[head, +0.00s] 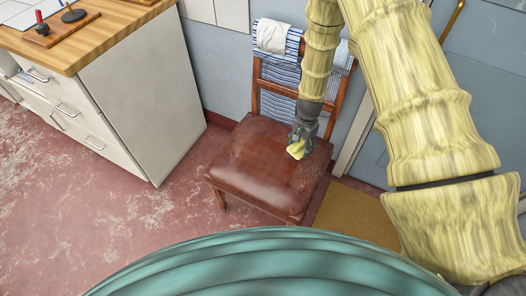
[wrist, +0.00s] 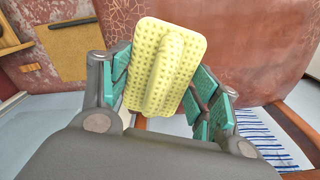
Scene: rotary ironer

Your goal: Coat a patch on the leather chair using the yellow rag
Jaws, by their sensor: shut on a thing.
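The leather chair (head: 262,180) has a brown, worn seat and a wooden back, and stands against the wall in the head view. Its cracked leather seat (wrist: 240,30) fills much of the top of the wrist view. The yellow rag (wrist: 166,70) is a dimpled pad with a raised ridge, held between the green finger pads; it also shows in the head view (head: 296,150). My gripper (head: 303,138) is shut on it above the right rear part of the seat. I cannot tell whether the rag touches the leather. No separate patch is clear.
Striped cloths (head: 280,72) hang over the chair back, with a white cloth (head: 272,37) on top. A white cabinet (head: 140,95) with a wooden top stands to the left. A tan mat (head: 355,215) lies right of the chair by a grey door. Red floor in front is clear.

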